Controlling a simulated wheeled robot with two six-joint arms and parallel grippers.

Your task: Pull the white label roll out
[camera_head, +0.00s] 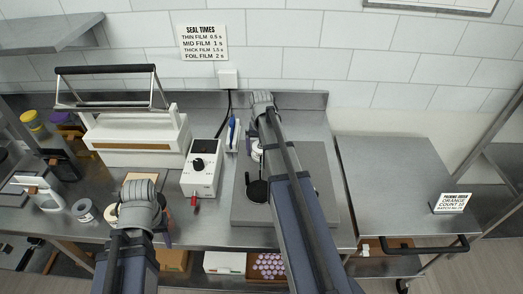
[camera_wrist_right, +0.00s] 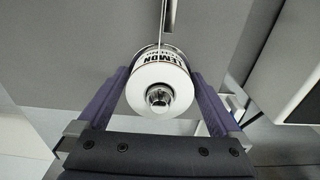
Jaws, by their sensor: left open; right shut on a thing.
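The white label roll (camera_wrist_right: 158,88), printed "LEMON" on its side, sits between the two purple fingers of my right gripper (camera_wrist_right: 160,98) in the right wrist view. A round chrome end shows in its core, and a thin metal strip runs up behind it. The fingers are shut on the roll's sides. In the head view my right arm reaches over the grey plate on the bench and hides most of its gripper; a small white piece (camera_head: 257,150) shows beside the arm, too small to identify. My left gripper (camera_head: 167,232) is open at the bench's front edge, mostly hidden by its wrist.
A white sealer (camera_head: 135,138) with a black handle and a white control box (camera_head: 202,168) stand left of the right arm. Jars (camera_head: 84,210) stand near my left gripper. The steel cart (camera_head: 395,185) at right is mostly bare, with an order sign (camera_head: 451,202).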

